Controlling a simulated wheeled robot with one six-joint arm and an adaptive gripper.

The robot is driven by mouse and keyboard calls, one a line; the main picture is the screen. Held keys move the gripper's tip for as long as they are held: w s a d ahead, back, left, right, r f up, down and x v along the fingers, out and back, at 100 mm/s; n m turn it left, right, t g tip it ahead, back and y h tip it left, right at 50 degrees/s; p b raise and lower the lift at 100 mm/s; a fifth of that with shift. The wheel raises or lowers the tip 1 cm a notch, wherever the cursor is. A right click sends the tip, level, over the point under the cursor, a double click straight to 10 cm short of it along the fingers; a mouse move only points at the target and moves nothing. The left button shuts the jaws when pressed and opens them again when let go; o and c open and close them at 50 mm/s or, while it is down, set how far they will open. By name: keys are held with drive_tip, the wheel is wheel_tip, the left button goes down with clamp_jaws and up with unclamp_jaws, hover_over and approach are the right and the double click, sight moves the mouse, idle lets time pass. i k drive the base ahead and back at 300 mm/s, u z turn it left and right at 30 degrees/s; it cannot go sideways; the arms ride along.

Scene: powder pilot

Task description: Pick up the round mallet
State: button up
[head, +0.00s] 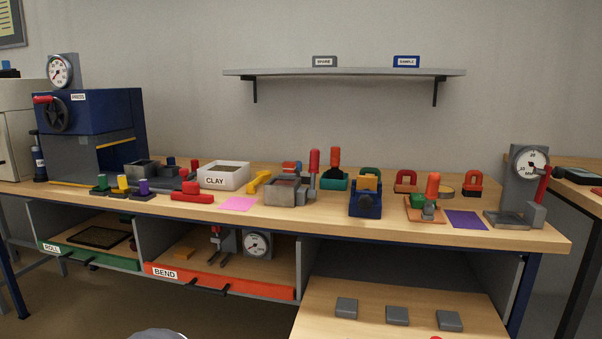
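No mallet can be told for certain at this size. On the workbench (330,210), a tool with an orange upright handle (433,184) and a small grey lower end stands on an orange-brown pad right of centre, beside a green piece. A red upright handle (314,160) rises beside a grey metal block (283,190). An orange-red handle with a dark lower part (335,157) stands at a teal holder (334,181). My gripper is not in view.
A blue press (98,110) stands at the left and a dial gauge stand (528,172) at the right end. A white CLAY box (223,181) sits left of centre. Below are ROLL (90,256) and BEND (220,281) drawers and a lower wooden surface with grey blocks (397,315).

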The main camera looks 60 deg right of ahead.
sight(334, 172)
drive_tip(key=z, duration=0.3)
drive_tip(key=i, duration=1.1)
drive_tip(key=z, duration=0.7)
